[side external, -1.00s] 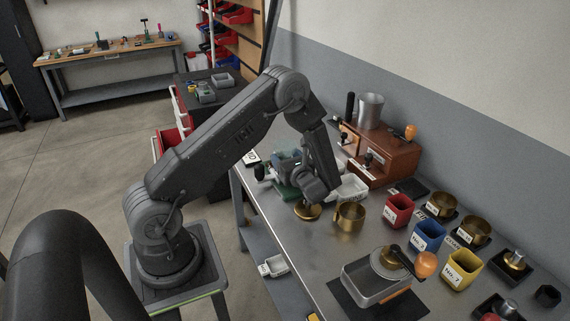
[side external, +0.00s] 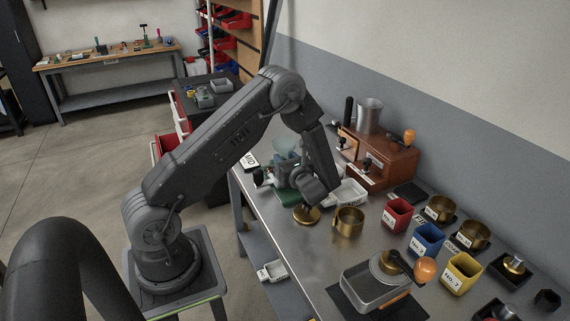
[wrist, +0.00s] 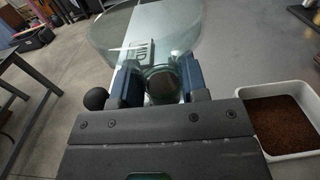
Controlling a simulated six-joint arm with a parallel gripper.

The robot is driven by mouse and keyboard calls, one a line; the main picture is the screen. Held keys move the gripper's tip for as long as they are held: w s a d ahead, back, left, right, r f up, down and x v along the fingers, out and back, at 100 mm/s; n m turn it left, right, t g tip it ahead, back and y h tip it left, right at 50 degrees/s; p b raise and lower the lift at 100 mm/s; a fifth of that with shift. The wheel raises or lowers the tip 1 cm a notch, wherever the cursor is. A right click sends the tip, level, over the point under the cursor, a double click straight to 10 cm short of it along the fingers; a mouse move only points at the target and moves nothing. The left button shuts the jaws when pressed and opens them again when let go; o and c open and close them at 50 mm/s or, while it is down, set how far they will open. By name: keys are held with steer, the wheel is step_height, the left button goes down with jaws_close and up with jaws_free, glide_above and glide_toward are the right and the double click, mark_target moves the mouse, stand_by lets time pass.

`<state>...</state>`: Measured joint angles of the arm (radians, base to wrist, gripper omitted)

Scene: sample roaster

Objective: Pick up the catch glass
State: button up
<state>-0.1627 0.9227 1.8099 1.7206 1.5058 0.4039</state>
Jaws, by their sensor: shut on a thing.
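The catch glass is clear and faintly green, with a wide rim. In the wrist view the catch glass (wrist: 185,32) stands between the two dark jaws of my gripper (wrist: 160,84), which is shut on its narrower part. In the side view the glass (side external: 286,146) shows above my gripper (side external: 288,170). My wrist and fingers hide its lower part there, and I cannot tell its exact height above the bench.
A white tray of brown grounds (wrist: 290,120) lies to the right in the wrist view. A MID card (side external: 250,160) lies near the bench's left edge. A brass cup (side external: 348,221) and a wooden box with drawers (side external: 385,160) stand to the right.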

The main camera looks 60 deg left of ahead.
step_height(320, 180, up, 3)
steer(key=shift+r, duration=0.15)
steer(key=s+a+r, duration=0.5)
steer(key=s+r, duration=0.1)
steer(key=s, duration=0.4)
glide_above(288, 153)
steer(key=s+a, duration=0.2)
steer(key=a, duration=0.2)
steer(key=shift+w+f, duration=0.2)
steer(key=shift+f, duration=0.15)
steer(key=w+d+f, duration=0.2)
steer(key=w+d, duration=0.5)
steer(key=d, duration=0.1)
steer(key=w+d+f, duration=0.3)
steer(key=w+d, duration=0.4)
steer(key=d, duration=0.1)
steer(key=shift+d, duration=0.15)
